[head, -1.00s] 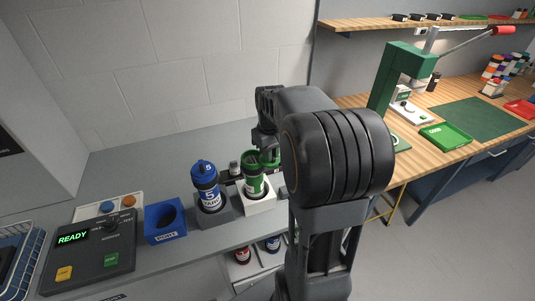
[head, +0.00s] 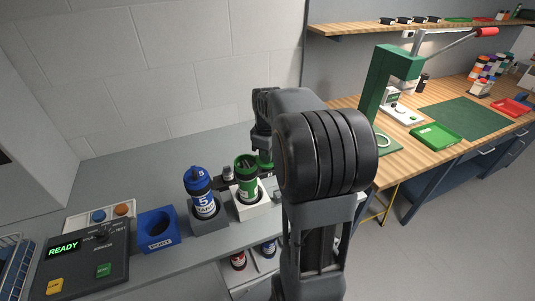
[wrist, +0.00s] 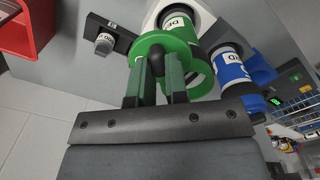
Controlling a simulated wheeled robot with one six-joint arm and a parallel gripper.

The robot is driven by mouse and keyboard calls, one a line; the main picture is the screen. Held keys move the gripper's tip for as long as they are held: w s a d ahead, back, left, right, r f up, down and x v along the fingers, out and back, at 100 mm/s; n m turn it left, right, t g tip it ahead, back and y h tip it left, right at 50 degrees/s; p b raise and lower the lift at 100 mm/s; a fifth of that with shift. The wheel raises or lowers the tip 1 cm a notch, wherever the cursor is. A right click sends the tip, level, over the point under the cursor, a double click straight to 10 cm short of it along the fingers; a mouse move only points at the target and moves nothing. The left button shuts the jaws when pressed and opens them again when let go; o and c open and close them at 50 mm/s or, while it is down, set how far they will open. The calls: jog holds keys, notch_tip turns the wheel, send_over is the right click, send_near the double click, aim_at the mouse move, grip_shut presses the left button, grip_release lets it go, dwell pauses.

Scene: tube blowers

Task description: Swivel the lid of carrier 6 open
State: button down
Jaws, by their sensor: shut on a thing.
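The green carrier (head: 247,185) stands upright in a white holder, with its white label facing the head camera; I cannot read its number. Its green lid (head: 265,165) shows on its right, offset from the body. In the wrist view the lid (wrist: 150,42) overlaps a second green ring (wrist: 204,82), the carrier's rim. My gripper (wrist: 158,78) is shut on the lid's dark knob (wrist: 157,57), between its two fingers. In the head view my arm hides most of the gripper.
A blue carrier (head: 201,195) marked 5 stands in a grey holder just left. Left of it are an empty blue holder (head: 158,229) and a control box (head: 85,255) reading READY. A small dark fixture (wrist: 104,43) sits close to the lid. A red bin (wrist: 28,28) shows in the wrist view.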

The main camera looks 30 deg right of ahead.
dwell(0.3)
jog(key=c, duration=1.1)
grip_release()
jog(key=shift+r, duration=0.1)
notch_tip(320, 180, up, 14)
jog(key=shift+f+b, duration=0.2)
jog(key=shift+b, duration=0.15)
